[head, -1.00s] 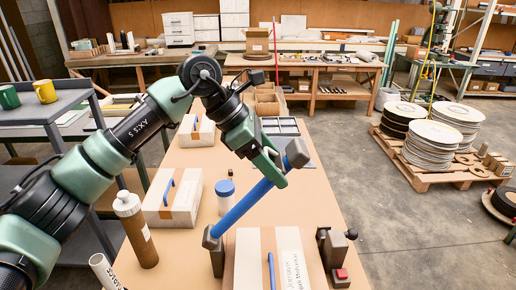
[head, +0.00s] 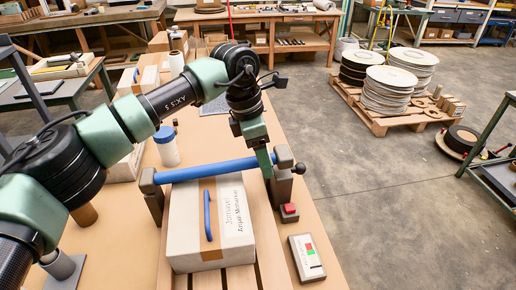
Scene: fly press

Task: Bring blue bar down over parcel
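The blue bar (head: 208,171) lies nearly level across the far end of the parcel (head: 208,259). Its left end is at a grey pivot post (head: 153,196), and its grey right end block is at the right post (head: 281,187). The parcel is a pale box with a brown tape band, a blue handle (head: 208,215) and printed writing. Whether the bar touches its top I cannot tell. My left gripper (head: 264,163) is shut on the bar near its right end; the fingertips are partly hidden. My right gripper is not in view.
The parcel sits on wooden slats (head: 239,279). A red button (head: 289,209) and a small control box (head: 306,258) are right of it. A blue-lidded jar (head: 166,148) stands behind left. A pallet of discs (head: 388,90) stands on the floor beyond the table.

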